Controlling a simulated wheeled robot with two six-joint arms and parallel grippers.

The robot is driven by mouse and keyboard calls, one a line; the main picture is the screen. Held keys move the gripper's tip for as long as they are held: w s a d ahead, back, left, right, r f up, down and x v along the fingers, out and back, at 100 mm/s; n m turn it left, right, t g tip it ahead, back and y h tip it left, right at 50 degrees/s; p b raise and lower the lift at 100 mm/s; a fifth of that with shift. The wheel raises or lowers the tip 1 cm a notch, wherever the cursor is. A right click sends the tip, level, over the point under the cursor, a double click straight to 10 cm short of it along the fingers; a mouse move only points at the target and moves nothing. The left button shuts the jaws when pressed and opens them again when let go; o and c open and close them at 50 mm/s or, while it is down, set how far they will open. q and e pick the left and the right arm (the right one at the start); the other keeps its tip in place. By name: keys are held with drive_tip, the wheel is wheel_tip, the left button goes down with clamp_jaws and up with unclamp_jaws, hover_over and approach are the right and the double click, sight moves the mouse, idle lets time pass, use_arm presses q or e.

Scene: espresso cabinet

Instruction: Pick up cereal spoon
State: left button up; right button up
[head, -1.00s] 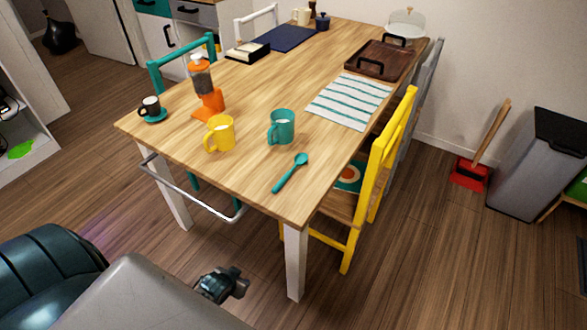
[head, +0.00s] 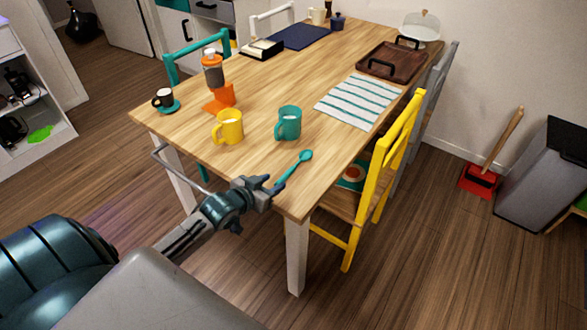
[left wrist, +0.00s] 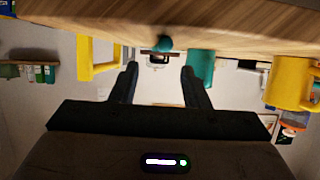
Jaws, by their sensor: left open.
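The teal cereal spoon (head: 293,170) lies on the wooden table (head: 256,96) near its front corner, bowl pointing away from me. My left gripper (head: 268,184) is open at the table's front edge, its fingertips close to the spoon's handle end. I cannot tell in the head view whether they touch it. In the left wrist view, which looks upside down, the open fingers (left wrist: 158,70) are empty, and the teal spoon (left wrist: 162,44) shows end-on just above the gap between them. My right gripper is not in view.
A teal mug (head: 288,123) and a yellow mug (head: 229,127) stand beyond the spoon. An orange grinder-like item (head: 216,84) and a small cup on a teal saucer (head: 170,107) are further left. A yellow chair (head: 385,170) stands close to the table's right side.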

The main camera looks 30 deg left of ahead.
sight(287, 173)
use_arm(q)
drive_tip(key=shift+x, duration=1.1)
drive_tip(key=shift+w+f, duration=0.1)
drive_tip(key=shift+w, duration=0.4)
drive_tip(key=x, duration=0.3)
drive_tip(key=shift+w+a, duration=0.2)
drive_tip(key=shift+w, duration=0.1)
drive_tip(key=shift+w+f, duration=0.25)
drive_tip(key=shift+w, duration=0.1)
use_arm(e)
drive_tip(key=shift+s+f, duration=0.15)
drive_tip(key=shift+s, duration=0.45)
use_arm(q)
clamp_jaws()
